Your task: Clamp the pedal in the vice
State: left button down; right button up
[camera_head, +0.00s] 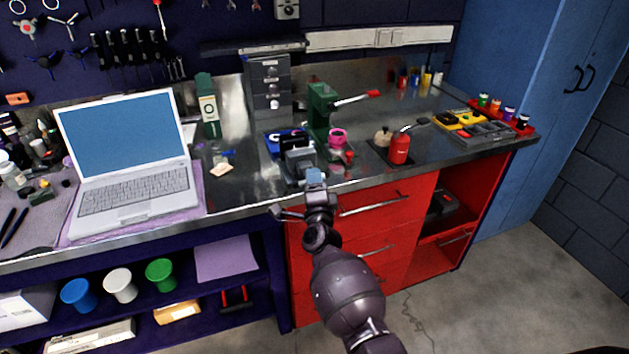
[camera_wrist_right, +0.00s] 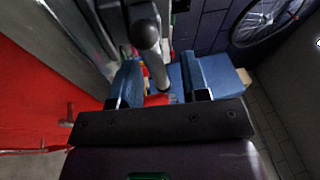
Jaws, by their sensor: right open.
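The bench vice (camera_head: 299,163) stands at the front edge of the bench, its grey body facing me. A dark block (camera_head: 296,142) shows at its jaws; I cannot tell whether this is the pedal or part of the vice. My right gripper (camera_head: 315,177) is at the bench edge, just in front of the vice and overlapping its lower right in the head view. In the right wrist view the blue fingers of my right gripper (camera_wrist_right: 166,82) are apart. A grey round-ended bar (camera_wrist_right: 148,38) reaches between them, and I cannot tell if it touches. My left gripper is out of view.
A green press (camera_head: 320,108) with a red-tipped lever and a pink cup (camera_head: 338,136) stand right of the vice. A red oil can (camera_head: 400,149) is further right. An open laptop (camera_head: 130,160) is at left. Red drawers (camera_head: 350,240) with protruding handles lie below the bench edge.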

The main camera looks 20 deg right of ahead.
jog(key=v, duration=1)
jog(key=shift+s, duration=0.15)
